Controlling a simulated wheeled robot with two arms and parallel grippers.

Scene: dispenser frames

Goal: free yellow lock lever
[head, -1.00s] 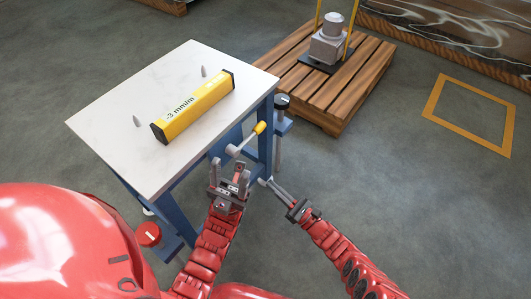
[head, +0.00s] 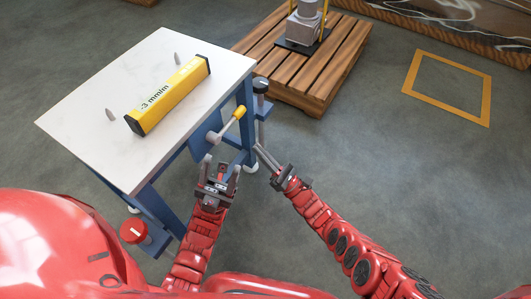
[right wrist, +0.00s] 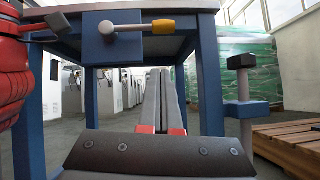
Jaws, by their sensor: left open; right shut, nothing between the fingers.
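The lock lever is on the blue table's side, with a yellow grip (head: 239,112) on a thin metal rod and a grey hub (head: 214,137). In the right wrist view its yellow grip (right wrist: 164,27) points right, and the rod lies about level. My left gripper (head: 221,164) is open just below the hub, with nothing between its fingers. My right gripper (head: 259,149) is shut and empty, below and right of the yellow grip and apart from it. Its fingers (right wrist: 160,75) show below the lever in the right wrist view.
A yellow box-shaped level (head: 168,95) lies on the white tabletop (head: 85,125) between two grey pegs. A black-topped post (head: 261,86) stands right of the lever. A red knob (head: 133,231) is low on the left. A wooden pallet (head: 335,65) stands behind; open floor lies right.

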